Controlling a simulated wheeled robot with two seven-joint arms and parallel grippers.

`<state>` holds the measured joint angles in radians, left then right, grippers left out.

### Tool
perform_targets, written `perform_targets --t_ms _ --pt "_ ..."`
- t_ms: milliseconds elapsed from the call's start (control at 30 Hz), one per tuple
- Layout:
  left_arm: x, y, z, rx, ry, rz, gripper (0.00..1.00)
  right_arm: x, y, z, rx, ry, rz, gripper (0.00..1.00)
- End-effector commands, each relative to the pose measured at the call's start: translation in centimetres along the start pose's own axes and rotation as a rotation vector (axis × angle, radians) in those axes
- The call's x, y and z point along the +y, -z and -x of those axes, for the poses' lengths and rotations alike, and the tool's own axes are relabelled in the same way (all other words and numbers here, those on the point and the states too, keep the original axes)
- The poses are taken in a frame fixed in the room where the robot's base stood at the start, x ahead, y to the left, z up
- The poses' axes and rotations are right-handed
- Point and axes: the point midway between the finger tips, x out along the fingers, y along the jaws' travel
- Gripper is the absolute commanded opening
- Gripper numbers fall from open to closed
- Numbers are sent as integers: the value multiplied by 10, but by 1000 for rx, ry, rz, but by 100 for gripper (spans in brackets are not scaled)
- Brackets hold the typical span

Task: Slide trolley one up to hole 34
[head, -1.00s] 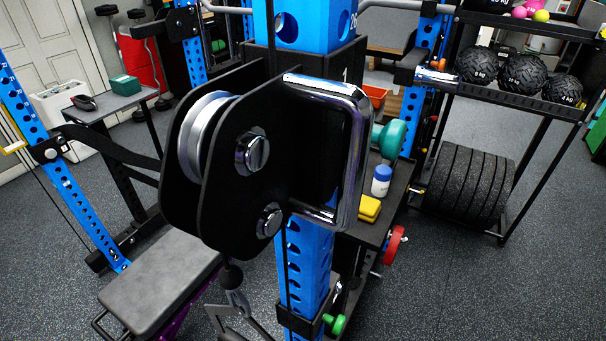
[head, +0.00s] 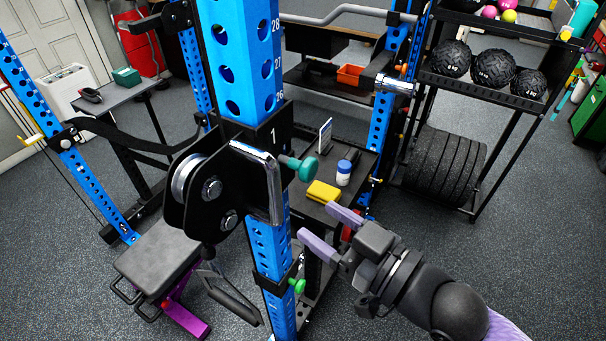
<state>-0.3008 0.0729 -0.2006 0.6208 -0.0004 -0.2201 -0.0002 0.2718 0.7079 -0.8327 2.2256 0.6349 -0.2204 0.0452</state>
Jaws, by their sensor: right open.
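Trolley one (head: 255,140), a black carriage marked 1, sits around the blue upright (head: 245,60). The numbers 28, 27 and 26 show above it, with 26 just over its top edge. It carries a pulley (head: 190,178), a chrome loop (head: 272,190) and a teal knob (head: 307,169) sticking out to the right. Hole 34 is outside the picture. My right gripper (head: 315,221) has lavender fingers, spread open and empty. It appears below and right of the teal knob, apart from it. My left gripper is out of view.
A shelf holds a yellow block (head: 323,192) and a white bottle (head: 343,173) behind the gripper. A lower collar with a green knob (head: 298,286) is on the upright. A bench (head: 158,262) stands left. A ball rack (head: 485,85) stands right.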

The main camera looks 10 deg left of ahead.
Motion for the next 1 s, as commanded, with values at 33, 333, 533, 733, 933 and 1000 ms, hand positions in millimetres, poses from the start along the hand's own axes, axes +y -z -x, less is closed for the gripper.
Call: perform_targets --t_ms 33,333,533,733,933,1000 --pt "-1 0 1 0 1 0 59 0 1 -9 4 1 -2 66" --pt "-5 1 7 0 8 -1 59 1 -1 -75 2 -2 0 66" --pt "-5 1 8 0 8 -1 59 1 -2 -91 1 -3 1 66" --pt "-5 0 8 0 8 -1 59 1 -2 -92 1 -3 1 66" --pt "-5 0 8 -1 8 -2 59 1 -2 -92 1 -3 1 30" --pt "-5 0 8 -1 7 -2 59 1 -2 -92 1 -3 1 15"
